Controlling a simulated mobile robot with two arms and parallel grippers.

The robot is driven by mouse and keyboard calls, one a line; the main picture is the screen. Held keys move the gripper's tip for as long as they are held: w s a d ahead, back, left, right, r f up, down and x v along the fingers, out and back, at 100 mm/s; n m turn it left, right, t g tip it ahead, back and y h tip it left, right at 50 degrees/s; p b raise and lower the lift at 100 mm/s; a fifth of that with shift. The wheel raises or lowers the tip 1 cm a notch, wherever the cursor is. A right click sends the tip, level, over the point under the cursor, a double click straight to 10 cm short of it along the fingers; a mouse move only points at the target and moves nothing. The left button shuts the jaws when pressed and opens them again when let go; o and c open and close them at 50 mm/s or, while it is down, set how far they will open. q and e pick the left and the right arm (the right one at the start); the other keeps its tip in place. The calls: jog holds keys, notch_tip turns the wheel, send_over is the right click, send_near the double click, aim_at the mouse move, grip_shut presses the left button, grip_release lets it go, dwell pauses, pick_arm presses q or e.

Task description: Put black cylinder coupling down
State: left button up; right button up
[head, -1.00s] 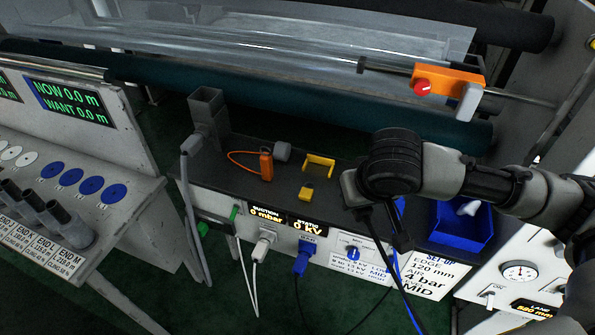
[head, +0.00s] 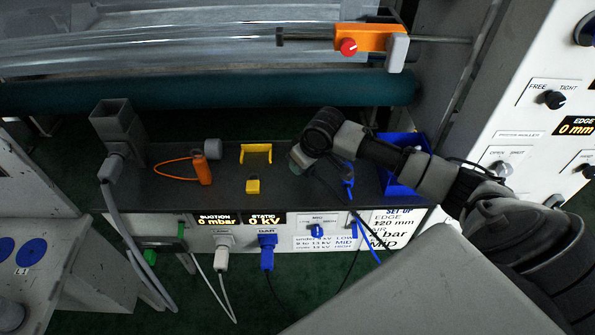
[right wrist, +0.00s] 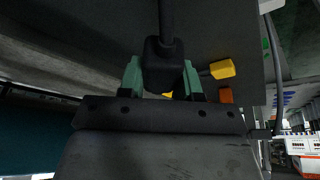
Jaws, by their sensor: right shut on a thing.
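My right gripper (head: 297,163) is over the dark bench top (head: 225,192), right of the yellow bracket. In the right wrist view its green fingertips (right wrist: 162,80) are shut on a black coupling (right wrist: 163,62), with a black cable or rod running up from it. In the head view the coupling is mostly hidden by my gripper and wrist. A thin dark cable slopes down to the right from there. I cannot tell whether the coupling touches the bench top. My left gripper is not in view.
Left on the bench top are an orange tag (head: 203,170) with a loop, a grey cylinder (head: 212,148), a yellow bracket (head: 256,152) and a yellow block (head: 253,186). A blue bin (head: 405,175) stands right. A teal roller (head: 200,91) runs behind.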

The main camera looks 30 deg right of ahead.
aim_at(303, 182)
jog(key=shift+f, duration=2)
jog(key=shift+f, duration=0.1)
jog(key=shift+s+f, duration=0.4)
jog(key=shift+f, duration=0.15)
jog(key=o, duration=1)
jog(key=shift+f, duration=0.2)
jog(key=shift+r, duration=0.25)
jog(key=v, duration=1.3)
jog(key=shift+w+r, duration=0.15)
jog(key=shift+w, duration=0.3)
